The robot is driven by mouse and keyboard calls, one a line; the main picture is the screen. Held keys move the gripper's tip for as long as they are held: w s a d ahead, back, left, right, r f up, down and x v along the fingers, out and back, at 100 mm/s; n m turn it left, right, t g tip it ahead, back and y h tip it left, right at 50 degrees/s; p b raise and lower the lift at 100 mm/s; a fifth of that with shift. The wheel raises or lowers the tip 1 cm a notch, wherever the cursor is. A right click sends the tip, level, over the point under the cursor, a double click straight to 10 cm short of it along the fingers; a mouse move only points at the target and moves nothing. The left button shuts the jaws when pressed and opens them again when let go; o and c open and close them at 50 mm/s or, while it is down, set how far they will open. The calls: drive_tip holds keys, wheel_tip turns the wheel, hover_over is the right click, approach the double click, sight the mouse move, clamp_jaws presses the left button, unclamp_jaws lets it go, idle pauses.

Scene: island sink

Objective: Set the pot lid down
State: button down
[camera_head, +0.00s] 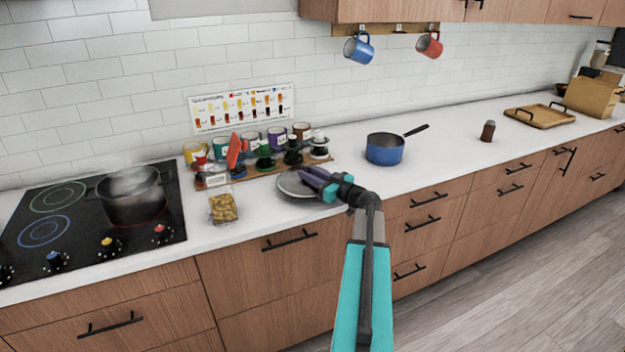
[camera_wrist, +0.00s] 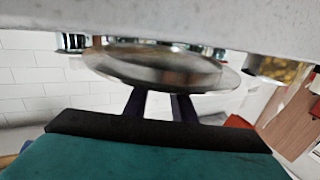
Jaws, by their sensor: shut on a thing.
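The round grey pot lid (camera_head: 293,187) is at the counter's front edge, in front of the rack of mugs and bottles. My gripper (camera_head: 316,180) is shut on the lid and reaches over it from the right. In the wrist view, which looks upside down, the lid (camera_wrist: 165,72) sits at the tips of my dark fingers (camera_wrist: 158,98), roughly level, close to the white counter (camera_wrist: 190,22). I cannot tell whether it touches the counter. The dark steaming pot (camera_head: 132,195) stands without a lid on the black cooktop (camera_head: 60,250) at the left.
A clear container of yellow pieces (camera_head: 223,207) stands left of the lid. The wooden rack (camera_head: 262,178) with mugs and small bottles is just behind. A blue saucepan (camera_head: 384,148) stands to the right, with some bare counter (camera_head: 345,165) between.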

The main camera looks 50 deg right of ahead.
drive_tip(key=shift+f, duration=1.3)
drive_tip(key=shift+f, duration=0.1)
drive_tip(key=c, duration=1.5)
unclamp_jaws()
drive_tip(key=shift+o, duration=0.2)
drive_tip(key=s+b, duration=0.1)
drive_tip(key=s, duration=1.1)
drive_tip(key=shift+b, duration=0.35)
